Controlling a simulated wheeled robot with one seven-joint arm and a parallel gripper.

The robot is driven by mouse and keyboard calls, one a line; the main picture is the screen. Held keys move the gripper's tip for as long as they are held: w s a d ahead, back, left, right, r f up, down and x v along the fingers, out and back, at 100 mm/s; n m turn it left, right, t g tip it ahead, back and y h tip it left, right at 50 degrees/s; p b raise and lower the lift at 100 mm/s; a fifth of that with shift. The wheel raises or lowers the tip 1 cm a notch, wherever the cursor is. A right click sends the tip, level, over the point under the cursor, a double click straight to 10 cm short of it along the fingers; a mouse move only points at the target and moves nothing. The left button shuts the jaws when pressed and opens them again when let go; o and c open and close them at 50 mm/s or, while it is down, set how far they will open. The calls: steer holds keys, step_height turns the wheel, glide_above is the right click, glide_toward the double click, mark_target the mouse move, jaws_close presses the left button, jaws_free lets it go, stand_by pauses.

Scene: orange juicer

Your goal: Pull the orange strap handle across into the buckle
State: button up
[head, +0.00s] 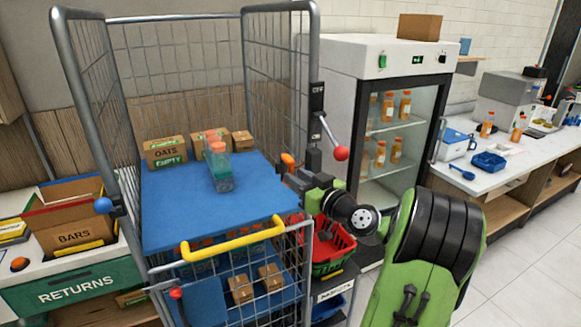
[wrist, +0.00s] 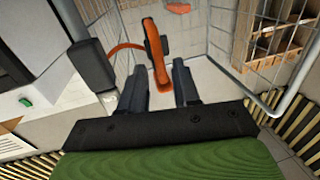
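The orange strap handle (wrist: 160,72) shows in the wrist view, with a dark piece at its upper end. A thin orange strap (wrist: 125,47) curves left from it. My gripper (wrist: 162,78) has its two dark fingers apart, one on each side of the handle's lower end, with a gap visible on both sides. In the head view the orange handle (head: 288,160) is by the cage's right post, just left of my gripper (head: 298,172). I cannot pick out the buckle for certain in either view.
The wire cage (head: 75,75) has a blue shelf (head: 170,205) with boxes and bottles and a yellow front bar (head: 232,240). A red-knobbed lever (head: 341,153) sticks out above my gripper. A red basket (head: 335,245) stands below, and a glass-door fridge (head: 390,110) behind.

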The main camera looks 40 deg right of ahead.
steer(key=w, duration=0.3)
steer(key=shift+w+d+p, duration=0.15)
steer(key=shift+w+p, duration=0.15)
steer(key=shift+w, duration=0.05)
steer(key=shift+s, duration=0.1)
jaws_close()
